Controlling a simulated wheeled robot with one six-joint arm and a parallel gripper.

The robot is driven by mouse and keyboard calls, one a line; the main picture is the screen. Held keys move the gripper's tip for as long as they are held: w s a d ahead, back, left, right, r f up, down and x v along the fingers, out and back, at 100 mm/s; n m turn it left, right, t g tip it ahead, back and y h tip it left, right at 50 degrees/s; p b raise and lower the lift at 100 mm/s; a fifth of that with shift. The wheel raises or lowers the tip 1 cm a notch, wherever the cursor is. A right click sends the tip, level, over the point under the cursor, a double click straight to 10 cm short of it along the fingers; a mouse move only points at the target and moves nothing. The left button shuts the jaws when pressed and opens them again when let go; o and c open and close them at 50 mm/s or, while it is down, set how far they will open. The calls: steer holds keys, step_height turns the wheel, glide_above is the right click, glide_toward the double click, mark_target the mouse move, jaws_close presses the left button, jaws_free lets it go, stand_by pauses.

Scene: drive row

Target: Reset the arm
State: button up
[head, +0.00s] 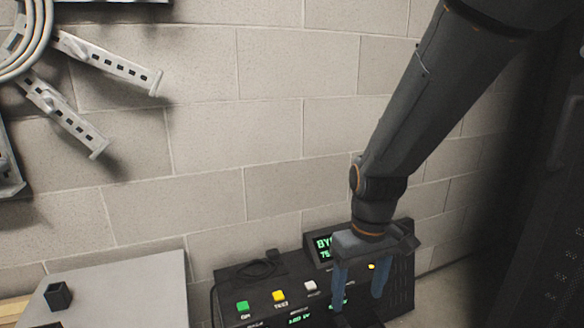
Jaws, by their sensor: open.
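My gripper (360,283) hangs from my dark arm at the lower right of the head view. A green-lettered display (323,246) is partly covered by my gripper. I cannot tell whether the fingers touch the panel.
A grey table or cabinet top (130,290) with a small black block (58,296) is at lower left. Metal brackets (110,62) with cables stick out from the block wall (210,140). A tall dark rack (545,210) stands at the right. The space before the wall's middle is clear.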

steer(key=s+a+r+p, duration=0.1)
steer(key=s+a+r, duration=0.25)
steer(key=s, duration=0.35)
steer(key=s+a+r, duration=0.2)
steer(key=s+r, duration=0.2)
steer(key=s, duration=0.3)
steer(key=d+r+m+p, duration=0.4)
steer(key=d+r+p, duration=0.7)
steer(key=p, duration=1)
steer(key=shift+s+r, duration=0.15)
steer(key=shift+r, duration=1.2)
steer(key=shift+d, duration=0.1)
steer(key=shift+c, duration=0.2)
